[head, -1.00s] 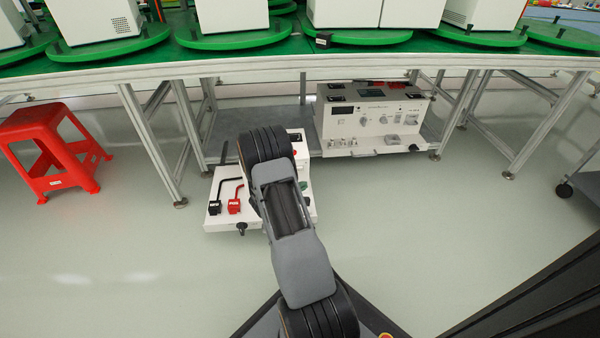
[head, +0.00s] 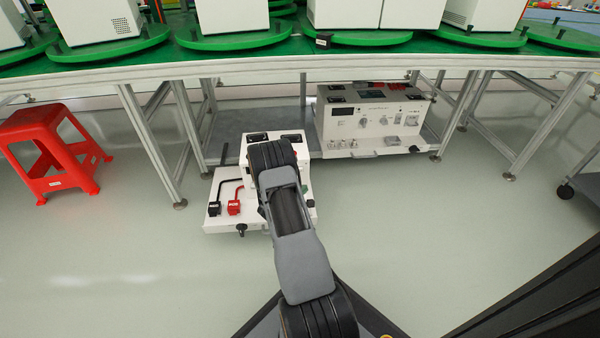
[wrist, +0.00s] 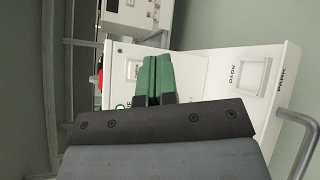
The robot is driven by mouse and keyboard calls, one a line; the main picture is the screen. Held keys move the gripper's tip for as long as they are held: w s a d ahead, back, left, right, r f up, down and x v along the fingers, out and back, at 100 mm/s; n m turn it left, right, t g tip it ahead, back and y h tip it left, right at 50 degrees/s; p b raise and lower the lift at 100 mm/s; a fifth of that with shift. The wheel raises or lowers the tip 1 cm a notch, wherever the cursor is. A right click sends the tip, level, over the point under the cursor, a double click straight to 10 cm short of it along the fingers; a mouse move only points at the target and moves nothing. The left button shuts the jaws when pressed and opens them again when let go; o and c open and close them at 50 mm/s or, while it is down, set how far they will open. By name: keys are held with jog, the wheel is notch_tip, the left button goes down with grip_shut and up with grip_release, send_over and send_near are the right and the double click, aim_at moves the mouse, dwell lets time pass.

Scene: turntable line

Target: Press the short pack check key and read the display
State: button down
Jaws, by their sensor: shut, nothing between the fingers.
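My gripper (wrist: 158,80) shows in the wrist view as two green fingers closed together, with nothing between them. They are over a white unit (wrist: 190,62) and cover part of its face; I cannot tell whether they touch it. A small green-edged mark and a partly hidden label are beside the fingers. In the head view the white unit (head: 222,187) stands low by the table, and my arm hides its middle and my gripper. A dark display window (head: 345,110) is on the white instrument (head: 337,131) to the right.
A black-ended lead (head: 214,208) and a red-ended lead (head: 234,207) lie on the unit's left part. A pale square recess (wrist: 256,76) is on the panel in the wrist view. A red stool (head: 50,150) stands left. The green-topped table (head: 290,47) spans the back. Front floor is clear.

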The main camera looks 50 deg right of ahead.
jog(key=w+d, duration=0.4)
jog(key=w, duration=0.1)
jog(key=shift+d+b, duration=0.15)
jog(key=shift+b, duration=0.2)
jog(key=shift+w, duration=0.15)
dwell(1.9)
jog(key=shift+w+d, duration=0.25)
jog(key=shift+w+d, duration=0.3)
jog(key=shift+w, duration=0.05)
dwell(0.9)
jog(key=shift+s+a, duration=0.1)
dwell(0.3)
jog(key=shift+s+a+p, duration=0.3)
jog(key=shift+s+a, duration=0.15)
jog(key=shift+s, duration=0.1)
jog(key=shift+s+a+p, duration=0.9)
jog(key=shift+s+a, duration=0.75)
jog(key=shift+s, duration=0.25)
